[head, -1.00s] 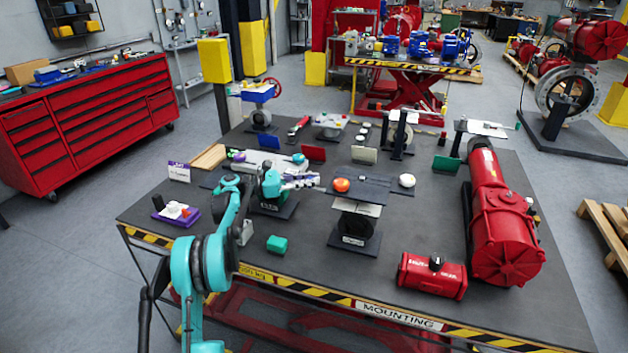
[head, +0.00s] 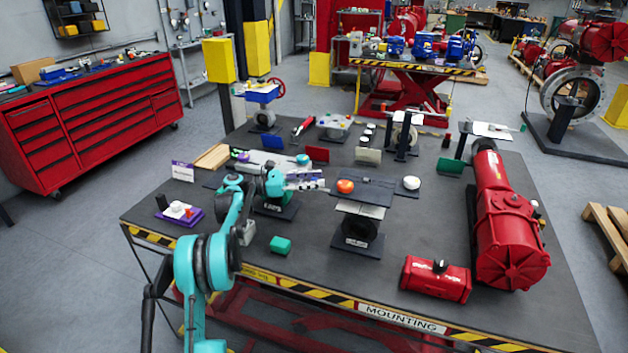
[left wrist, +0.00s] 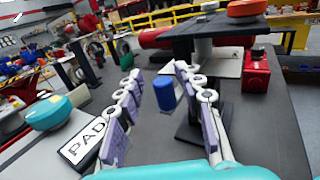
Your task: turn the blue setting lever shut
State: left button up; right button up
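A short blue upright cylinder (left wrist: 164,93), which looks like the grip of the blue setting lever, shows in the left wrist view between the two fingers of my left gripper (left wrist: 165,108). The fingers are apart. The cylinder appears closer to the right finger; whether they touch I cannot tell. What the cylinder is fixed to is hidden. In the head view my left gripper (head: 308,180) points right, just left of a dark raised plate (head: 364,190) with an orange knob (head: 345,186). The lever cannot be made out there. My right gripper is not in view.
A white knob (head: 411,182) is at the plate's right. The front middle is mostly clear.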

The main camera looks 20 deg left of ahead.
pick_arm(q)
jog(key=v, duration=1.2)
jog(key=shift+a, duration=0.1)
